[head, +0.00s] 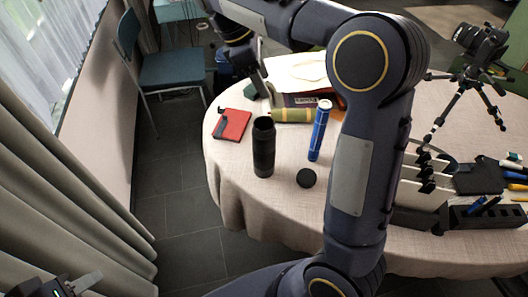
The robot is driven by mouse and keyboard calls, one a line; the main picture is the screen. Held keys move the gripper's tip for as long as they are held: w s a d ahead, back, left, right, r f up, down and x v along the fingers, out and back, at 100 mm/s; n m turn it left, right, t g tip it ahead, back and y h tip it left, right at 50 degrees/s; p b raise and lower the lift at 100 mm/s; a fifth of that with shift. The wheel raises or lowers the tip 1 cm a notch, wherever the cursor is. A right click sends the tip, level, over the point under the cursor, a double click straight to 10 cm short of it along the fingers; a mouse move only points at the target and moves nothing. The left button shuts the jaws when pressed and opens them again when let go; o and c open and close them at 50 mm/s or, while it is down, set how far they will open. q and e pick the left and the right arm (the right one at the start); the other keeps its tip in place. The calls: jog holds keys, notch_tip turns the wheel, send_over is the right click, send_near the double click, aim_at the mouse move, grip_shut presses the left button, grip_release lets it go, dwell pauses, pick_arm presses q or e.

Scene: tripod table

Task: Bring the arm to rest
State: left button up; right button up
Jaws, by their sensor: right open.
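My right arm arches across the middle of the head view, and its gripper (259,84) is over the far left part of the round table (226,175). The right gripper is open, with its fingers pointing down beside a green and purple item, and nothing shows between them. My left gripper (84,283) is at the bottom left corner, away from the table. Only part of it shows, so I cannot tell its opening.
A tripod with a camera (482,45) stands at the right. A blue chair (172,68) and curtains (60,190) are left.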

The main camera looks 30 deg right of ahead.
dwell(0.3)
jog(key=s+d+f+m+t+y, duration=0.1)
jog(key=s+m+t+y, duration=0.15)
jog(key=s, duration=0.35)
jog(key=s+f+m+t+y, duration=0.1)
jog(key=s+f+m+y, duration=0.15)
jog(key=s, duration=0.45)
jog(key=s+a+f+m+t+y, duration=0.2)
jog(key=s+a+f+m+t, duration=0.2)
jog(key=s+m, duration=0.5)
notch_tip(320, 180, down, 2)
jog(key=shift+s+a+f+y, duration=0.1)
jog(key=shift+s+a+y, duration=0.4)
jog(key=shift+a, duration=0.6)
jog(key=shift+s, duration=0.1)
